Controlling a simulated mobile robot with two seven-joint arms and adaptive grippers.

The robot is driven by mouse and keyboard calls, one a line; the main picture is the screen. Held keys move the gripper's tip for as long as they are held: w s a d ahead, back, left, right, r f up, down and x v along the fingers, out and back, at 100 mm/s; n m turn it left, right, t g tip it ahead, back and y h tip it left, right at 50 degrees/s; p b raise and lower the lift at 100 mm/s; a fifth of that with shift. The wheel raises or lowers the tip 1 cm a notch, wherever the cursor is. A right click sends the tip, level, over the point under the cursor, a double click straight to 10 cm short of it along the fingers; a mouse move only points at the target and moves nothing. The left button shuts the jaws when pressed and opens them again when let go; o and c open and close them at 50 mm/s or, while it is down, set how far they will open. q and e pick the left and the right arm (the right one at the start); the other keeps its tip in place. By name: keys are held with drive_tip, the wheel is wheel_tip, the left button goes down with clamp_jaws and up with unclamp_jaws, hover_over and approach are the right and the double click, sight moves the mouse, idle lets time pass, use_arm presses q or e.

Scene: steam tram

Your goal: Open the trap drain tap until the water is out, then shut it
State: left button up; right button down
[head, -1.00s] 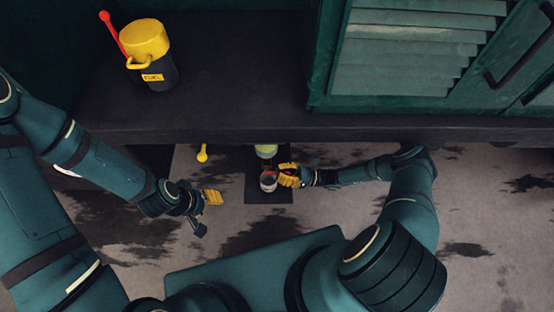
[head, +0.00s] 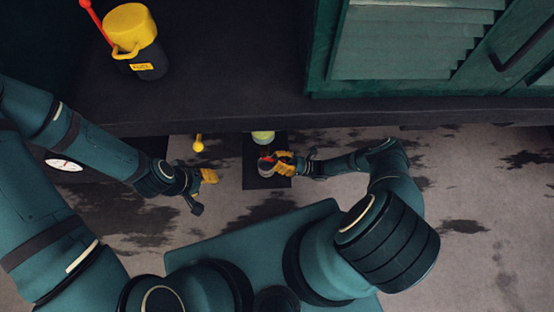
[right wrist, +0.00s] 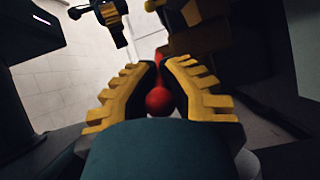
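The trap shows as a pale yellow-green bowl (head: 263,138) under the ledge's front edge, with a small grey part just below it. A red tap lever (head: 268,158) shows beside it at my right gripper (head: 275,163). In the right wrist view, the lever's red ball end (right wrist: 160,101) sits between the two yellow-ribbed fingers of my right gripper (right wrist: 160,80), with dark pads close on both sides. The fingers look shut on the lever. My left gripper (head: 203,190) hangs left of the trap, its fingers spread and empty. Any water inside the trap cannot be made out.
A yellow-topped dark can (head: 148,68) with a red handle stands on the dark ledge (head: 230,70). A yellow knob (head: 198,144) hangs below the ledge, left of the trap. A dark mat (head: 253,178) lies beneath the trap. A white gauge (head: 63,164) is at far left.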

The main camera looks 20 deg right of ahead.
drive_tip(key=c, duration=1)
unclamp_jaws()
drive_tip(key=shift+v, duration=3.75)
drive_tip(key=shift+s, duration=0.1)
